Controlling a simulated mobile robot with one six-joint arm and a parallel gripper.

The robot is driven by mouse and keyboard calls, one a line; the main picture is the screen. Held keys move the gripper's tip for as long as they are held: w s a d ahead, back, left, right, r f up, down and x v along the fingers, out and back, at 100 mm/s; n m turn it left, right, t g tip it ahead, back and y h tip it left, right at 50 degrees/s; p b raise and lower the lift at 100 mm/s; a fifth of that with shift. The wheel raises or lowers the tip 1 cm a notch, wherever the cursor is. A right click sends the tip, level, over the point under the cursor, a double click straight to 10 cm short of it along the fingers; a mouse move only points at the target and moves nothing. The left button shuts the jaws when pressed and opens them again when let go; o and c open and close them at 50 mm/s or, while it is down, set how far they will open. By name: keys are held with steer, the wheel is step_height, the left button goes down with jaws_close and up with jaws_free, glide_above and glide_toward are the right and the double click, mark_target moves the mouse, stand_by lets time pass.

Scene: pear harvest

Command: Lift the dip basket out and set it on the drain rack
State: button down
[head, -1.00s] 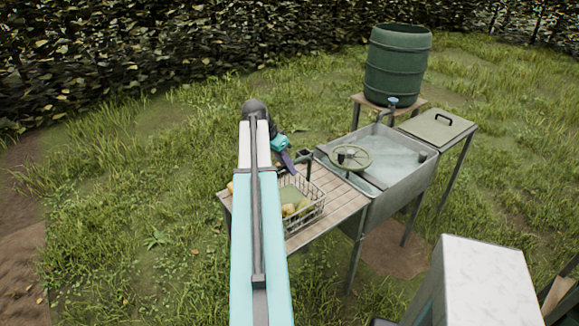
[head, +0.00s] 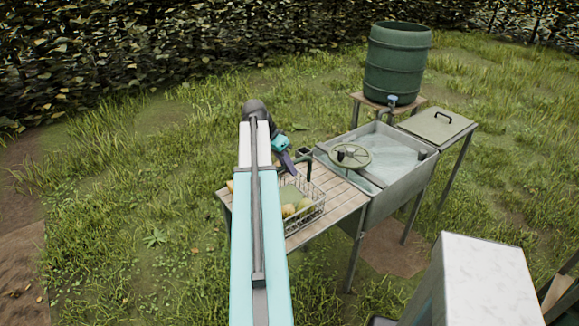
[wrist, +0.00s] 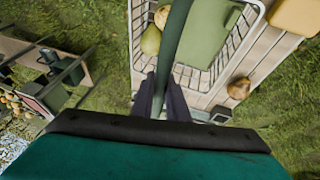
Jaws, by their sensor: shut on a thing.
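The wire dip basket (head: 322,205) is over the slatted wooden drain rack (head: 338,212), to the left of the metal tank; I cannot tell whether its base touches the slats. It holds several pale pears and a flat green piece. In the wrist view the basket rim (wrist: 250,25) is upper middle, with a green pear (wrist: 151,40) inside. My gripper (wrist: 160,98) is shut on the basket's dark green handle (wrist: 176,35), which runs up the picture across the basket. In the head view my gripper (head: 288,162) is at the basket's far side, partly behind my arm.
The metal tank (head: 418,168) holds water, with a round green wheel-like disc (head: 350,156) at its left end. A green barrel (head: 398,65) stands behind, and a side table (head: 437,126) is right. A brown pear (wrist: 238,88) and a yellowish block (wrist: 295,15) lie beside the basket.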

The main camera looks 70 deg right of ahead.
steer(key=shift+s+a+f, duration=0.15)
steer(key=shift+a+f, duration=0.05)
steer(key=shift+f, duration=0.05)
stand_by(0.4)
steer(key=c, duration=1.6)
jaws_free()
steer(key=shift+c, duration=0.2)
steer(key=shift+r, duration=0.1)
steer(key=shift+b+v, duration=0.4)
steer(key=shift+v, duration=0.55)
steer(key=b+v, duration=0.3)
steer(key=v, duration=0.8)
steer(key=shift+w+r, duration=0.25)
steer(key=shift+r, duration=0.1)
